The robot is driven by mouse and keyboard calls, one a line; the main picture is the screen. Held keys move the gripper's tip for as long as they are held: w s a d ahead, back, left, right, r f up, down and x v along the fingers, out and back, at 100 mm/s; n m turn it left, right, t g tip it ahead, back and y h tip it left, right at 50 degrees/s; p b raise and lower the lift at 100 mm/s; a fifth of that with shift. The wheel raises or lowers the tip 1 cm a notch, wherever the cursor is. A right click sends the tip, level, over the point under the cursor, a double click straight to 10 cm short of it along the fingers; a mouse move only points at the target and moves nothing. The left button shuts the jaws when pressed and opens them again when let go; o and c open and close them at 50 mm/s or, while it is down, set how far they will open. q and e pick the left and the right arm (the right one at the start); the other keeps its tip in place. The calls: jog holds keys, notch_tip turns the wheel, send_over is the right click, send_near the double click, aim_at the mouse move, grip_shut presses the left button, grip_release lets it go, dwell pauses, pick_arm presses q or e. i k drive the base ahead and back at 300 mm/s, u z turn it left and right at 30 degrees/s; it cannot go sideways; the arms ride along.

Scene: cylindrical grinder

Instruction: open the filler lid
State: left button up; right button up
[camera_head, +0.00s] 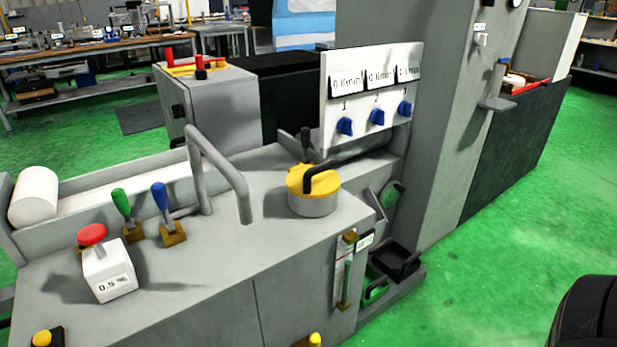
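The filler lid (298,180) is yellow with a black bar handle. It sits flat on a short grey round filler neck (314,204) on top of the grey machine, right of centre. It looks closed. A dark upright lever stands just behind it. Neither of my grippers shows in the view, and nothing touches the lid.
A grey bent pipe (196,160) rises left of the lid. Green (122,203) and blue (160,197) levers and a red-topped box (108,272) stand further left. A panel with blue knobs (377,117) stands behind. The machine top in front of the lid is clear.

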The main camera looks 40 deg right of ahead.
aim_at(319, 180)
jog(key=z, duration=2.75)
jog(key=i, duration=2.05)
jog(key=u, duration=1.75)
